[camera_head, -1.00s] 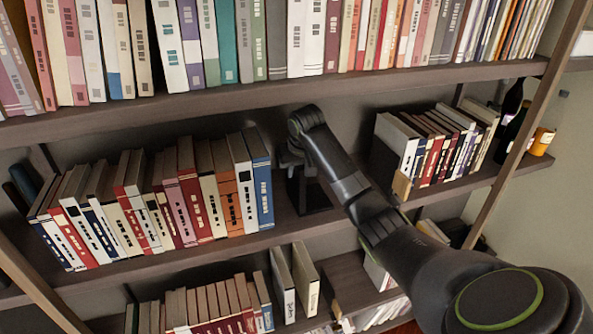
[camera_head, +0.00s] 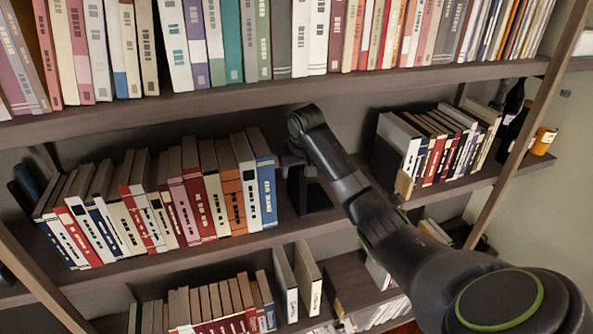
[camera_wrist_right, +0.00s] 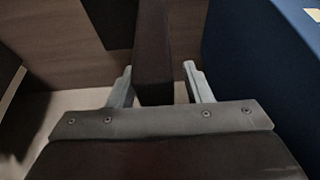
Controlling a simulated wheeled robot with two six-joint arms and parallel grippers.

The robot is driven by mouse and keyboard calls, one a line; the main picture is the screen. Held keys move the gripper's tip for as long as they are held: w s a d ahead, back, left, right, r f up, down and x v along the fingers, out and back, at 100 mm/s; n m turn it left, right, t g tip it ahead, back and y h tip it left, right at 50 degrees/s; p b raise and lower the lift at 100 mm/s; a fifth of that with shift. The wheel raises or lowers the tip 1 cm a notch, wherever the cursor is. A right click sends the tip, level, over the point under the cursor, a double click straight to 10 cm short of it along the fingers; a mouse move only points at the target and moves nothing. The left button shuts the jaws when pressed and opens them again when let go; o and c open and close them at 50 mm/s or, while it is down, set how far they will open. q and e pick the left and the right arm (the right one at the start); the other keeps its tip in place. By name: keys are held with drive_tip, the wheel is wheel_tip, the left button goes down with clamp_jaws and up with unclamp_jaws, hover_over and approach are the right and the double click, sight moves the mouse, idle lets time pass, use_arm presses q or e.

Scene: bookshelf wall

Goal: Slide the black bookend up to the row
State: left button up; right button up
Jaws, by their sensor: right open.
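The black bookend (camera_head: 314,197) stands on the middle shelf, just right of the row of books, with a narrow gap to the blue book (camera_head: 266,192) at the row's right end. My right gripper (camera_head: 287,160) is at the bookend's upright, partly hidden behind my own wrist. In the right wrist view, the dark upright plate (camera_wrist_right: 153,45) stands between the two fingers of my open right gripper (camera_wrist_right: 160,86), with a visible gap on the right finger's side. The blue book (camera_wrist_right: 265,60) shows at the right there, apart from the fingers. My left gripper is not in view.
The upper shelf (camera_head: 270,88) runs close above my right wrist. Another group of books (camera_head: 435,150) stands to the right on the middle shelf, with bottles (camera_head: 512,125) beyond it. Bare shelf lies between the bookend and that group. More books fill the lower shelf.

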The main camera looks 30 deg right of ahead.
sight(303, 190)
drive_tip(key=shift+r+b, duration=0.2)
drive_tip(key=shift+b, duration=0.25)
drive_tip(key=s+b, duration=0.1)
drive_tip(key=s, duration=0.1)
drive_tip(key=s+a+b, duration=0.1)
drive_tip(key=s, duration=0.2)
drive_tip(key=s+a+b, duration=0.1)
drive_tip(key=s, duration=0.1)
drive_tip(key=shift+s+r+b, duration=0.15)
drive_tip(key=shift+b, duration=0.25)
drive_tip(key=s+p, duration=0.1)
drive_tip(key=s, duration=0.1)
drive_tip(key=s+a+p, duration=0.1)
drive_tip(key=s, duration=0.1)
drive_tip(key=shift+s+a+r, duration=0.1)
drive_tip(key=shift+s+r, duration=0.1)
drive_tip(key=shift+s, duration=0.2)
drive_tip(key=shift+w, duration=0.1)
